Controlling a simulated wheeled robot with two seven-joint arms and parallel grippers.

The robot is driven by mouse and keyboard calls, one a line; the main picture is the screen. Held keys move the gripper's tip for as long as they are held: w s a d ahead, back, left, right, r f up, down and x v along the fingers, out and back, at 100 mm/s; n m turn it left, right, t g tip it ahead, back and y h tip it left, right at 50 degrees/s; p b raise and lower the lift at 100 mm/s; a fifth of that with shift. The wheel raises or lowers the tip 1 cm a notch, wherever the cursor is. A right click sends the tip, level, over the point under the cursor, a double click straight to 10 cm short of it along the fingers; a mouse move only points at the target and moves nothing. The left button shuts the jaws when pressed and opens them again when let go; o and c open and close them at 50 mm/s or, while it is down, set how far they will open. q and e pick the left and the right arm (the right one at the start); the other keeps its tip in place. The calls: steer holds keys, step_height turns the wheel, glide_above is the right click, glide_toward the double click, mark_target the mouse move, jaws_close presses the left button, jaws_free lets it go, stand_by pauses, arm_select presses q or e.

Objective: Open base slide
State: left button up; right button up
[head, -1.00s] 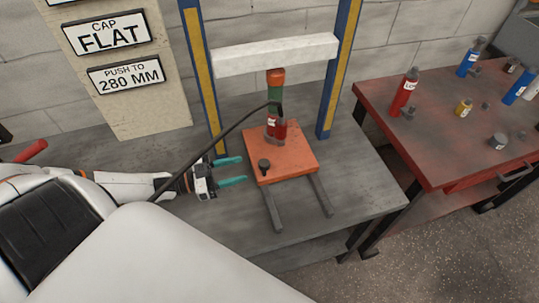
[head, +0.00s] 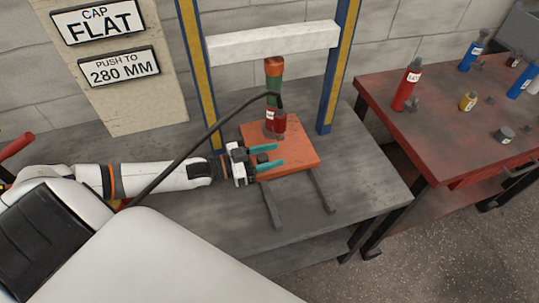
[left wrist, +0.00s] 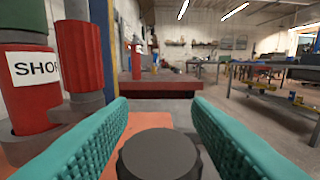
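The orange base slide (head: 296,159) lies on two dark rails on the grey bench, under the press frame. A dark round knob (head: 262,158) stands on its left part; the knob (left wrist: 158,155) also shows large at the bottom of the left wrist view. My left gripper (head: 283,156) is open, its teal fingers reaching over the slide on either side of the knob. In the left wrist view the knob sits between the fingers, with a visible gap to the right finger. A red bottle jack (head: 279,121) with a label stands on the slide. My right gripper is not in view.
The blue and yellow press frame (head: 341,65) with a white crossbeam (head: 275,43) rises behind the slide. A black hose arcs over my left arm. A red table (head: 440,130) with bottles stands to the right. Signs (head: 119,67) hang at upper left. The bench front is clear.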

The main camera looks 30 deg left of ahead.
arm_select(q)
jaws_close()
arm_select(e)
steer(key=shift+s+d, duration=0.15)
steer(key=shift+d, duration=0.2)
